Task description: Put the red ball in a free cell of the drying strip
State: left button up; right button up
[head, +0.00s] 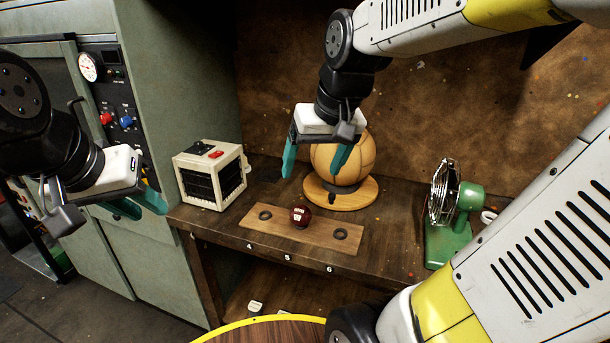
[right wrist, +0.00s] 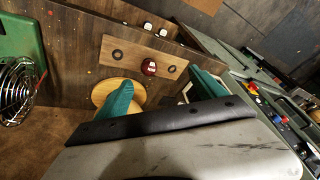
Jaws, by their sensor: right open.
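The dark red ball (head: 300,216) sits on the middle cell of the wooden drying strip (head: 318,237), which lies on the workbench. The strip's left ring (head: 265,215) and right ring (head: 341,234) are empty. In the right wrist view the ball (right wrist: 149,67) shows on the strip (right wrist: 133,62), ahead of the fingers. My right gripper (head: 314,165) is open and empty, its teal fingers apart, above and behind the strip and in front of the large tan ball. My left gripper (head: 138,205) is at the far left, away from the strip; its finger gap is unclear.
A large tan leather ball (head: 352,160) rests on a round wooden stand (head: 338,199) behind the strip. A cream box with dark grilles (head: 208,175) stands left, and a green fan (head: 458,215) stands right. Numbers 4, 5 and 6 mark the bench front. Bench space right of the strip is clear.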

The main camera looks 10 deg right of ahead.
jog(key=s+t, duration=0.2)
jog(key=s, duration=0.5)
jog(key=shift+a+y, duration=0.3)
jog(key=shift+a, duration=0.1)
jog(key=shift+r, duration=0.1)
dwell(0.5)
